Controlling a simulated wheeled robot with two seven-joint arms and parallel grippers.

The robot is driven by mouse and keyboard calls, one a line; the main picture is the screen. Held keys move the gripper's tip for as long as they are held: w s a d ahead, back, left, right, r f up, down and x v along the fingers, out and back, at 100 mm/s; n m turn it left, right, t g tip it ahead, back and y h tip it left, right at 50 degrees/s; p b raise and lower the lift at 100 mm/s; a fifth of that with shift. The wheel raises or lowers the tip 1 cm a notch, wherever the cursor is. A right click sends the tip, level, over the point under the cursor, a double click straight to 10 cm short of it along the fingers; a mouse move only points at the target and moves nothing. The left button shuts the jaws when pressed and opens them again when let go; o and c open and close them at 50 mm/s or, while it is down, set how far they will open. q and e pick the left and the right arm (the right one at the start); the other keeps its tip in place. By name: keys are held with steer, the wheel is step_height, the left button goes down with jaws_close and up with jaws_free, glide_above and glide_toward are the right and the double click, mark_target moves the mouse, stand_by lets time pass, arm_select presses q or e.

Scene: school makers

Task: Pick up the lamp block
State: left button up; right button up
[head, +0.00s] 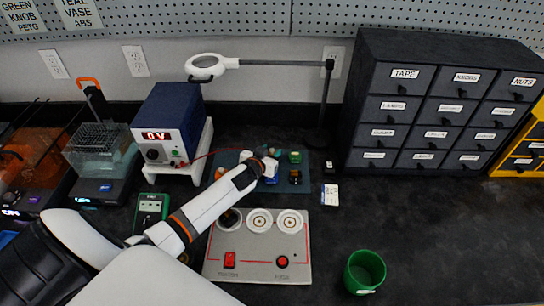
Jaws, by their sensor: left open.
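My left arm reaches in from the lower left, and its open gripper (264,167) is over the dark blue-grey tray (303,186) at the back of the bench. Small blocks stand on the tray. A green block (294,157) and a block with an orange-brown top (295,176) are just right of the gripper. Blue parts show close around the fingers. The gripper hides part of the tray, and I cannot tell which block is the lamp block. My right gripper is out of view.
A pale panel (255,270) with round sockets, a red switch and a red button lies in front of the tray. A blue power supply (168,118) stands left, a black drawer cabinet (435,100) right, a green cup (365,271) front right.

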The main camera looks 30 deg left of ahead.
arm_select(q)
jaws_close()
